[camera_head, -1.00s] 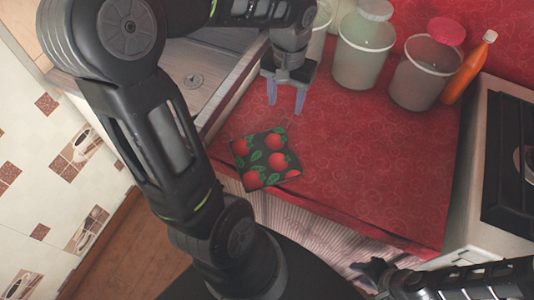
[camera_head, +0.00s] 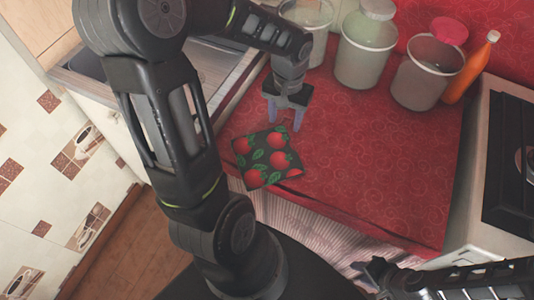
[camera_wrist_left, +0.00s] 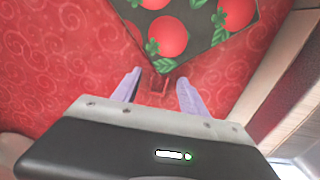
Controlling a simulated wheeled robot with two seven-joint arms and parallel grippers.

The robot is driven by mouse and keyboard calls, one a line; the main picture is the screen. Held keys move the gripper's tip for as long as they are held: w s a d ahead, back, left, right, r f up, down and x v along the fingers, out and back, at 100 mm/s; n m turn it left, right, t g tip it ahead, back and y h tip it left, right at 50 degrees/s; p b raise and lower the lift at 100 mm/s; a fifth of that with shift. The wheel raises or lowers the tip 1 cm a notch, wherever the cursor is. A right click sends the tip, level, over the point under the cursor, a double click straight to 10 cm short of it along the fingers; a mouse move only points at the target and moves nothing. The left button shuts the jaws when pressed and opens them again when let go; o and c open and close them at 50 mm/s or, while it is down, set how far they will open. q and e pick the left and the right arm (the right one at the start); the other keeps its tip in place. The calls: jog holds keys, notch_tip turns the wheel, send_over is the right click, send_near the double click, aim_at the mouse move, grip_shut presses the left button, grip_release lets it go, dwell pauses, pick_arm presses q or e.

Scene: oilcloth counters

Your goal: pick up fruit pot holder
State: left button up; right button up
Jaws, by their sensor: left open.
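The fruit pot holder (camera_head: 262,160) is a dark square with red fruit and green leaves. It lies flat on the red counter near its front edge. In the left wrist view the pot holder (camera_wrist_left: 205,32) is at the top, with one corner pointing toward the gap between the fingers. My left gripper (camera_head: 285,124) points down, open and empty, just beyond the pot holder's far side. Its two pale fingers (camera_wrist_left: 155,84) show apart in the left wrist view. My right gripper (camera_head: 375,270) is at the bottom, away from the pot holder; its jaws are unclear.
Several lidded jars stand at the back, including a green one (camera_head: 366,50) and a red-lidded one (camera_head: 428,72). An orange bottle (camera_head: 470,68) is beside them. A stove (camera_head: 505,150) is at right and a sink at upper left. The red counter (camera_head: 375,160) is clear to the right.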

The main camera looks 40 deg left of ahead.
pick_arm(q)
jog(key=shift+c, duration=0.2)
dwell(0.4)
grip_shut()
dwell(0.3)
